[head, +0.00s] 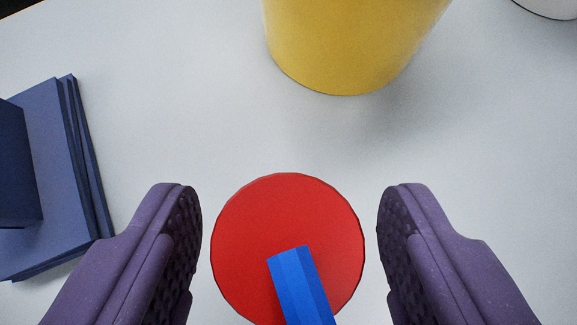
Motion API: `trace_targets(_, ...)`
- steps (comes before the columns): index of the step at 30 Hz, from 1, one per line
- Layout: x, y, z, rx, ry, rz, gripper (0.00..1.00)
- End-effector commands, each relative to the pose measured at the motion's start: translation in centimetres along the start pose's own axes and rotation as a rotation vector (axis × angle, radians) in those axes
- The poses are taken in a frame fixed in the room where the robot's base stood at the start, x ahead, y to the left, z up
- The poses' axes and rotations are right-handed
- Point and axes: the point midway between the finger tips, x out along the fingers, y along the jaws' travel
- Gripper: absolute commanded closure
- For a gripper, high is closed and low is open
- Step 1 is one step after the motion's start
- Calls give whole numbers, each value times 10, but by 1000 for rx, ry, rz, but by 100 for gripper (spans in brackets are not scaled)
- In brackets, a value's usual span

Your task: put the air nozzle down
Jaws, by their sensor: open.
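A blue faceted bar, which I take to be the air nozzle (300,287), shows at the bottom middle of the head view. It overlaps a flat red disc (288,212) on the pale surface, and its lower end is cut off by the picture's edge. My gripper (290,240) is open, with its two purple ridged fingers apart on either side of the disc. Neither finger touches the blue bar. I cannot tell whether the bar rests flat on the disc or stands up from it.
A yellow round container (345,45) stands behind the disc. Stacked dark blue flat pieces (60,160) lie at the left, with a darker block on them. A white round thing (553,6) is cut off at the top right. The pale surface (480,150) is clear at the right.

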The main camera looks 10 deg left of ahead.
Motion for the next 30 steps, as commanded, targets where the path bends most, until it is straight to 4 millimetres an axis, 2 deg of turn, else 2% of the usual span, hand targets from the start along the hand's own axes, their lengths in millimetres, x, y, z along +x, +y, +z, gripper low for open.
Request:
trace_targets(3, 13, 0, 1, 0, 0, 0, 38)
trace_targets(10, 13, 0, -1, 0, 1, 0, 38)
trace_targets(18, 13, 0, -1, -1, 1, 0, 100)
trace_targets(26, 12, 0, -2, -1, 1, -1, 100)
trace_targets(30, 5, -1, -9, -2, 2, -1, 100)
